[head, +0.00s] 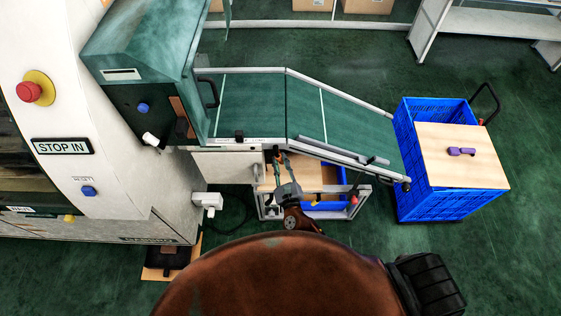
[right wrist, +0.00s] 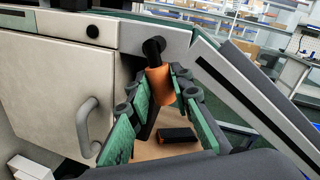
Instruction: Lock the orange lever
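The orange lever (right wrist: 160,85) hangs from a black pivot under the grey conveyor frame, in the middle of the right wrist view. My right gripper (right wrist: 162,92) has its green-padded fingers on either side of the lever, with a gap between them. It looks open; I cannot tell whether a finger touches the lever. In the head view my right gripper (head: 280,160) reaches up to the lower edge of the conveyor (head: 255,105), and the lever is too small there to make out clearly. My left gripper is not in view.
A cream cabinet door with a grey handle (right wrist: 86,128) is left of the fingers. Below the conveyor is a wooden shelf with a blue bin (head: 325,202). A blue crate (head: 405,150) stands at the conveyor's right end. Green floor is clear at lower right.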

